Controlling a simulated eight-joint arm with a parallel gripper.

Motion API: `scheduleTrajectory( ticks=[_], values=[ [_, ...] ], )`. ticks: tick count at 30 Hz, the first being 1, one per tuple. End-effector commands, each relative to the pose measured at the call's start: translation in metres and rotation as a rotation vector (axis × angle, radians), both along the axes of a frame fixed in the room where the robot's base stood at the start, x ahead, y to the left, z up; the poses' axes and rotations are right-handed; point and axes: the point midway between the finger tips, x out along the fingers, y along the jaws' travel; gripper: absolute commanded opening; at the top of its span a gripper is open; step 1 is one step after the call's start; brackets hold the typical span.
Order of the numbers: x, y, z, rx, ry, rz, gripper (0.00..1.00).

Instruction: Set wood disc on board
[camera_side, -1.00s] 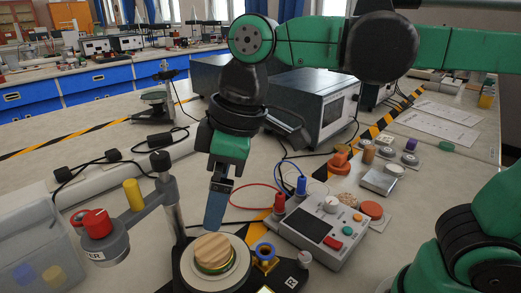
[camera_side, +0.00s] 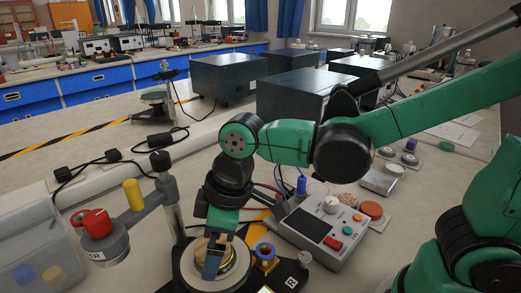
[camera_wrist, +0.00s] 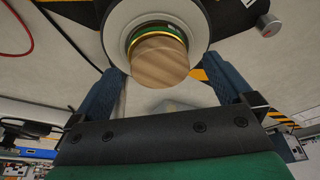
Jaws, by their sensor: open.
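The wood disc (camera_wrist: 158,60) is round with pale striped grain. It sits on a green and gold round piece (camera_wrist: 150,32) on the pale round plate (camera_wrist: 117,38) of a black stand. In the side view the wood disc (camera_side: 200,244) is partly hidden behind my gripper (camera_side: 212,262), which is down at it. In the wrist view my gripper (camera_wrist: 163,78) is open, with one blue finger on each side of the disc's near edge. I cannot tell whether the fingers touch it. I cannot tell which thing is the board.
A grey control box (camera_side: 318,232) with knobs and a screen stands right of the stand. A grey post with an arm and red knob (camera_side: 96,222) rises at the left. A clear bin (camera_side: 35,245) is at far left.

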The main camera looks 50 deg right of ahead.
Motion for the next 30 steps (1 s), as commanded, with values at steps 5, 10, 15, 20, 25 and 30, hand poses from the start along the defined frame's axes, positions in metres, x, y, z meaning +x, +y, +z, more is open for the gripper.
scheduleTrajectory(
  ticks=[5,10,15,20,25,30],
  values=[
    [0.0001,0.0002,-0.0012,0.000,0.000,0.000,1.00],
    [0.0001,0.0002,-0.0010,0.000,0.000,0.000,0.77],
    [0.0001,0.0002,-0.0010,0.000,0.000,0.000,0.29],
    [0.0000,0.0002,-0.0009,0.000,0.000,0.000,0.08],
    [0.0001,0.0002,-0.0007,0.000,0.000,0.000,0.08],
    [0.0002,0.0003,0.0039,0.000,0.000,0.000,0.08]
  ],
)
